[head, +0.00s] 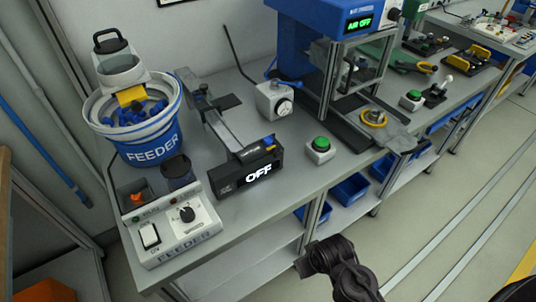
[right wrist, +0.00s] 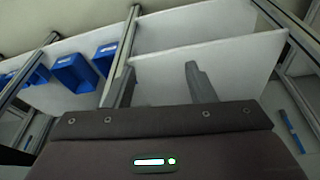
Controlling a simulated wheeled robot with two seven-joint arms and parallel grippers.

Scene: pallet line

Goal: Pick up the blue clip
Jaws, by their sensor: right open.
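A small blue clip (head: 270,141) appears at the near end of the feeder track (head: 232,128), just above the black box reading OFF (head: 248,178). More blue clips (head: 145,113) lie in the white-rimmed feeder bowl (head: 154,147). My right gripper (right wrist: 162,82) shows in the right wrist view with its two fingers apart and nothing between them. It faces the shelves under the bench, and no clip shows in that view. My dark arm (head: 335,265) is at the bottom of the head view, in front of the bench and away from the clip. My left gripper is not in view.
A feeder control box (head: 168,225) stands at the bench's near left corner. A grey dial unit (head: 274,101), a green button (head: 320,147) and a blue press (head: 325,20) stand right of the track. Blue bins (right wrist: 75,72) are on the shelf below. Open floor lies right of the bench.

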